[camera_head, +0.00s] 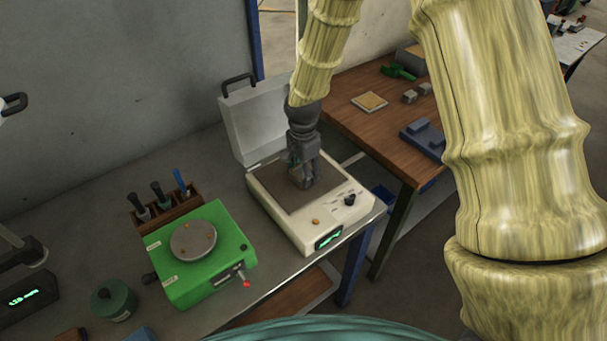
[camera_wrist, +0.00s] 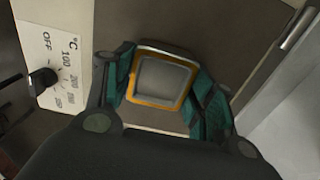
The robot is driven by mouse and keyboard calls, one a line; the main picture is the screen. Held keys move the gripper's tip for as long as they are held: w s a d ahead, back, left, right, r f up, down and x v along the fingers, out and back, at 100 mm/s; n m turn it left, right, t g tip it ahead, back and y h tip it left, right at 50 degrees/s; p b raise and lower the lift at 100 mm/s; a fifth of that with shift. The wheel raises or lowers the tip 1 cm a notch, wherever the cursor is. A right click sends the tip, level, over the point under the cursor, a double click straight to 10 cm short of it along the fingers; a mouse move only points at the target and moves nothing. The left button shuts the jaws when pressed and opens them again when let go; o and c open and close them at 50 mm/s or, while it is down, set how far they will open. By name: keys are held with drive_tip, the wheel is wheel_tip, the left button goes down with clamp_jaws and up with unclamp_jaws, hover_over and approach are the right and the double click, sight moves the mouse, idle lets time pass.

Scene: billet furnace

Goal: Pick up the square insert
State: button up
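The square insert (camera_wrist: 163,82) shows in the wrist view as a grey square with a brass-coloured rim. It lies between the two green-padded fingers of my gripper (camera_wrist: 165,90), which meet its rim on both sides. In the head view my gripper (camera_head: 305,183) points down over the dark plate of the open hot plate unit (camera_head: 335,217). The insert cannot be made out there, and whether it touches the plate cannot be told.
The hot plate's raised lid (camera_head: 250,125) stands behind my gripper. A green round-topped fixture (camera_head: 205,275) and a tool rack (camera_head: 167,207) are to the left. A wooden table (camera_head: 345,90) with small parts is at the back right.

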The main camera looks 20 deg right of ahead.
drive_tip(key=shift+w, duration=0.1)
clamp_jaws()
drive_tip(key=shift+r, duration=0.1)
